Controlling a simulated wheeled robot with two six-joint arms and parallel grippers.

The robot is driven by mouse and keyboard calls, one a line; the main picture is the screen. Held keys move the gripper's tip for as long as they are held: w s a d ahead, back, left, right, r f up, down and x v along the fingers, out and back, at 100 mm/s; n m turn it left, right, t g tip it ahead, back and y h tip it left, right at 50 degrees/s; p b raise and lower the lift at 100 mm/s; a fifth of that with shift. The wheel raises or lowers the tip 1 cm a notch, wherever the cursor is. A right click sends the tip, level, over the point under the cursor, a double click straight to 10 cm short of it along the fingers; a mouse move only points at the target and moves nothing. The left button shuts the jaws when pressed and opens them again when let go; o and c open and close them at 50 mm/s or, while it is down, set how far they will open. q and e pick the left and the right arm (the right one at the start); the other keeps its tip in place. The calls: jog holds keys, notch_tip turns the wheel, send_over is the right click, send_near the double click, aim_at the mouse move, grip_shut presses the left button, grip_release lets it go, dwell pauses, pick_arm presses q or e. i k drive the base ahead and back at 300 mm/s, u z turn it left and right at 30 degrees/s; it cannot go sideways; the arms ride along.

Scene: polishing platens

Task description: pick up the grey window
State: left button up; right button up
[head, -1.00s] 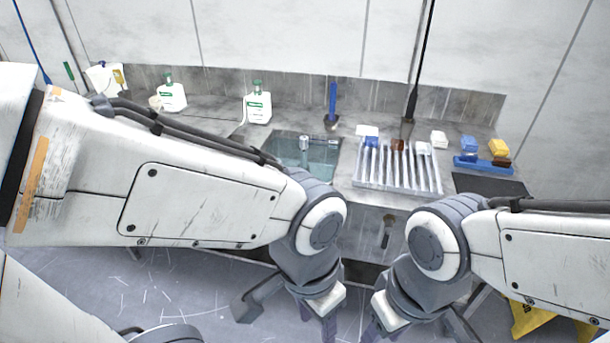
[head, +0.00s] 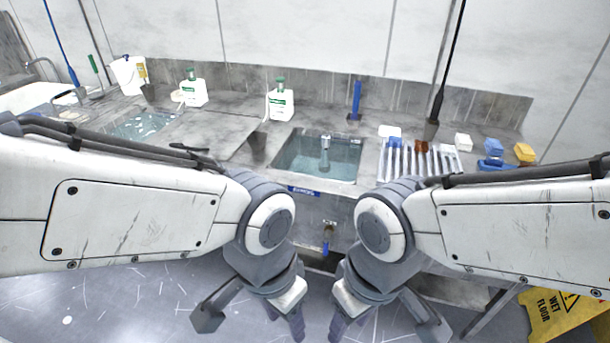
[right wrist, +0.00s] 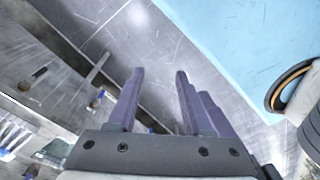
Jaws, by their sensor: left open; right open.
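I cannot make out a grey window in either view. My left gripper (head: 297,331) points down at the bottom edge of the head view, with its fingertips cut off or hard to see. My right gripper (head: 338,328) hangs just right of it, in front of the counter. In the right wrist view my right gripper (right wrist: 159,74) is open, with nothing between its fingers, over grey metal and floor.
The grey counter (head: 232,103) holds a water-filled sink (head: 345,165), a ribbed rack (head: 390,165), white bottles (head: 281,104), a blue-handled tool (head: 356,98), and yellow (head: 524,152) and blue blocks. A yellow wet-floor sign (head: 560,312) stands at lower right.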

aim_at(445, 150)
jog(key=z, duration=0.65)
jog(key=i, duration=1.65)
jog(key=u, duration=0.7)
